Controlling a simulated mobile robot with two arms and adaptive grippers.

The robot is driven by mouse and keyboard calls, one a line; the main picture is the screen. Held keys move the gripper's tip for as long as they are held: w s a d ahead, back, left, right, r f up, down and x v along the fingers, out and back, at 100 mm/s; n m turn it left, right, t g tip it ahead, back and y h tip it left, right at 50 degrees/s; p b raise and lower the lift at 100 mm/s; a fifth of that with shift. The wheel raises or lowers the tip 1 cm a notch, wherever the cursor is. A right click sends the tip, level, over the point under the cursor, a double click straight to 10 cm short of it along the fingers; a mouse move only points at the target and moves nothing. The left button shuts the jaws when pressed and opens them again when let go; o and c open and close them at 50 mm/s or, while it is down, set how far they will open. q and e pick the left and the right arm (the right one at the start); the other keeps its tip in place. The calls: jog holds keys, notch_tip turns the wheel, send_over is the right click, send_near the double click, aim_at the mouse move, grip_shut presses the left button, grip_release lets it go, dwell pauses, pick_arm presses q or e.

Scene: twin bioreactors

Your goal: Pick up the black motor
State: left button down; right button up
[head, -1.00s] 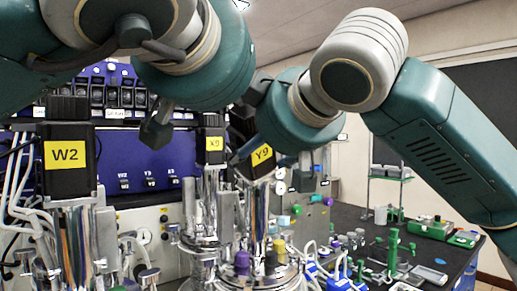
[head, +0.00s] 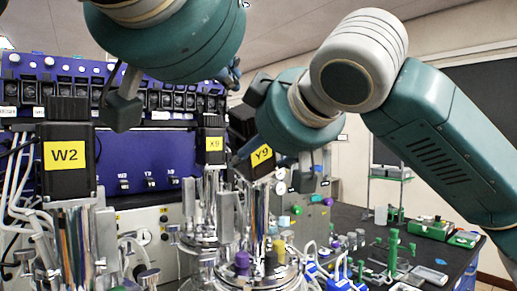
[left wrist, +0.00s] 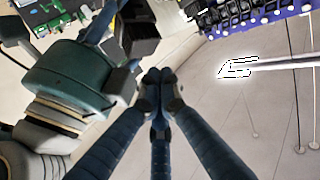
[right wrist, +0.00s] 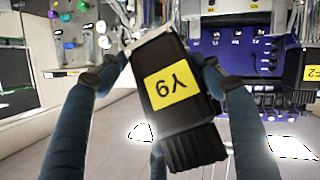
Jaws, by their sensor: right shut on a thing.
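The black motor with the yellow Y9 label shows in the head view (head: 262,153), tilted above a steel column (head: 257,205). It also shows in the right wrist view (right wrist: 180,105). My right gripper (right wrist: 152,73) is shut on this motor, one finger on each side. I cannot tell whether the motor still touches the column. Two other black motors, W2 (head: 67,160) and X9 (head: 211,148), stand upright to its left. My left gripper (left wrist: 155,82) is shut and empty, with its fingers together; my left arm is high at the upper left of the head view.
A blue control rack (head: 145,165) stands behind the motors. Glass and steel vessels with coloured caps are below Y9. The dark bench (head: 350,220) at right holds a green stand (head: 393,248), a green tray (head: 430,229) and small items. White tubes hang at far left.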

jog(key=shift+f, duration=0.4)
pick_arm(q)
jog(key=s+a, duration=0.1)
jog(key=s, duration=0.5)
jog(key=shift+s+r, duration=0.3)
jog(key=shift+s, duration=0.05)
